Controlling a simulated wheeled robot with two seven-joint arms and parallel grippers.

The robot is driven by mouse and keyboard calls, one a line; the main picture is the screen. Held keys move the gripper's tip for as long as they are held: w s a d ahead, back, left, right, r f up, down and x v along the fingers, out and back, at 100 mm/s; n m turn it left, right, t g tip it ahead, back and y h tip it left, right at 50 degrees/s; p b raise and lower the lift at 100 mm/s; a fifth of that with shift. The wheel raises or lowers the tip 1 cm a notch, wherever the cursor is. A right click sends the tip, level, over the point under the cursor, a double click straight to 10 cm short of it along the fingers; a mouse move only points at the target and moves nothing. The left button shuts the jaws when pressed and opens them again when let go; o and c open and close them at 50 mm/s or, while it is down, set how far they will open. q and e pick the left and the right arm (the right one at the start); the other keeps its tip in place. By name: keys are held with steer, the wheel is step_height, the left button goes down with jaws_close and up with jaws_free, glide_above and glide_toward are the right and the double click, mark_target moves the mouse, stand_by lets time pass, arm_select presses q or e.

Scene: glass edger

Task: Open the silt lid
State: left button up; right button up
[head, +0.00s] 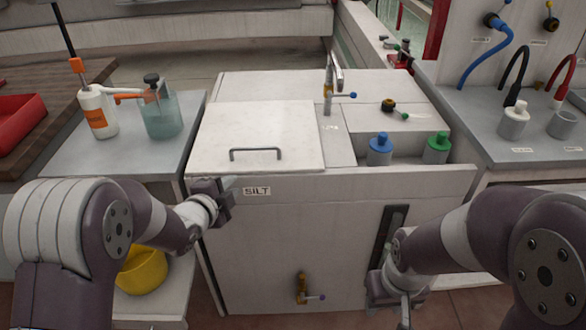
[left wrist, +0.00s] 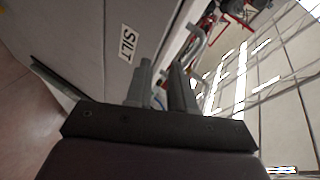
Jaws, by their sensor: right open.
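The silt lid (head: 240,118) is a flat white panel lying shut on top of the white cabinet, with a grey bar handle (head: 255,152) near its front edge. The SILT label (head: 257,191) is on the cabinet front below it, and the label also shows in the left wrist view (left wrist: 127,43). My left gripper (head: 228,187) is just in front of the cabinet's upper front edge, left of the label and apart from the handle. Its two fingers (left wrist: 160,88) stand apart with nothing seen between them. My right gripper (head: 402,302) is low before the cabinet front, open, partly cut off.
Blue (head: 380,149) and green (head: 437,147) capped bottles stand right of the lid. A tap (head: 329,88) rises behind its right side. A yellow bucket (head: 142,270) is lower left.

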mark_target(256, 149)
arm_select(q)
step_height(256, 149, up, 4)
steer(key=d+m+t+h, duration=0.1)
steer(key=m+t+h, duration=0.1)
steer(key=m, duration=0.1)
steer(key=shift+g, duration=0.3)
steer(key=x, duration=1.3)
steer(key=shift+w+a, duration=0.2)
steer(key=shift+a, duration=0.1)
jaws_close()
